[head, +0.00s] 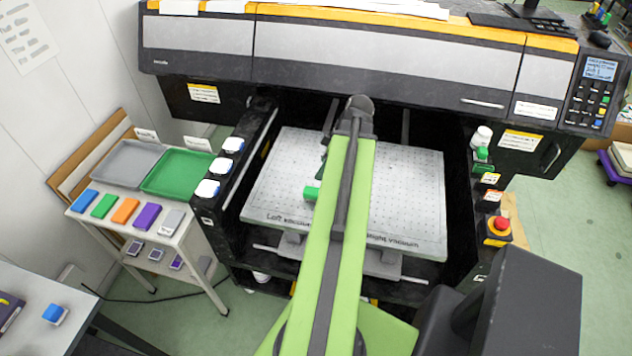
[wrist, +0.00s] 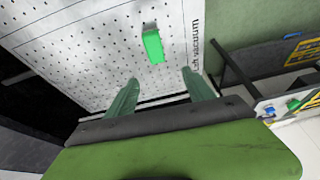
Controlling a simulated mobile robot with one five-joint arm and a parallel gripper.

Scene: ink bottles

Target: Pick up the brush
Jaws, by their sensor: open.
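A small green block-shaped object (head: 311,193) lies on the white perforated platen (head: 410,185) of the printer, just left of my arm. It also shows in the wrist view (wrist: 153,46), lying near the "Left vacuum" lettering. In the head view my arm hides most of the gripper.
The black printer frame surrounds the platen, with white-and-blue items (head: 208,188) on its left rail. A red stop button (head: 501,224) is at right. A cart (head: 190,225) at left holds a grey tray, a green tray (head: 178,172) and several coloured blocks.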

